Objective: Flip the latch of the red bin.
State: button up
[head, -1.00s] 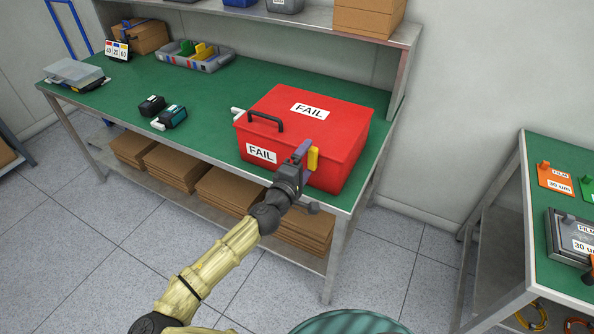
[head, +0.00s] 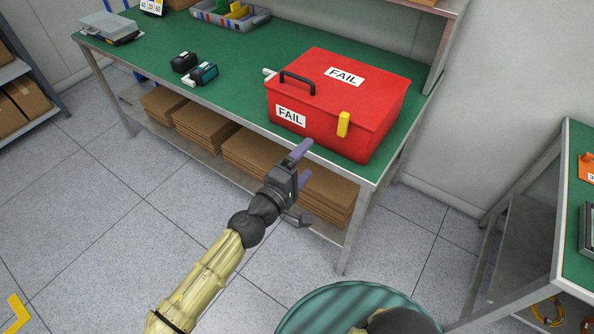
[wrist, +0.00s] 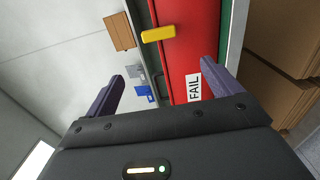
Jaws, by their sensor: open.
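The red bin (head: 325,110) with a black handle and FAIL labels stands on the green-topped workbench (head: 243,98). Its yellow latch (head: 344,124) is on the front face near the right, upright across the lid's edge. I cannot tell whether it is fastened. My gripper (head: 303,164) is open and empty, in front of the bin, below and left of the latch and apart from it. In the wrist view the yellow latch (wrist: 158,34) lies beyond the two purple fingers, between their lines, with the red bin (wrist: 195,40) behind it.
Two small dark devices (head: 201,74) lie on the bench left of the bin. Stacked cardboard (head: 255,155) fills the shelf below. A second bench (head: 575,240) stands at the right. The floor in front is mostly open, with a round teal object (head: 320,305) at the bottom.

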jog(key=v, duration=0.2)
jog(key=shift+s+a, duration=0.2)
jog(key=shift+s, duration=0.1)
jog(key=s+d+f+m+g+y+p, duration=0.1)
jog(key=s+d+f+m+g+p, duration=0.1)
jog(key=s+d+f+m+g, duration=0.4)
jog(key=s+d+f+m+g+y+p, duration=0.1)
jog(key=s+d+f+g+p, duration=0.2)
jog(key=d+g, duration=0.55)
notch_tip(320, 180, up, 21)
jog(key=m+t+y+p, duration=0.2)
jog(key=m+y+p, duration=0.2)
jog(key=y+p, duration=0.2)
jog(key=y, duration=0.2)
jog(key=shift+a+y, duration=0.2)
jog(key=shift+y, duration=0.1)
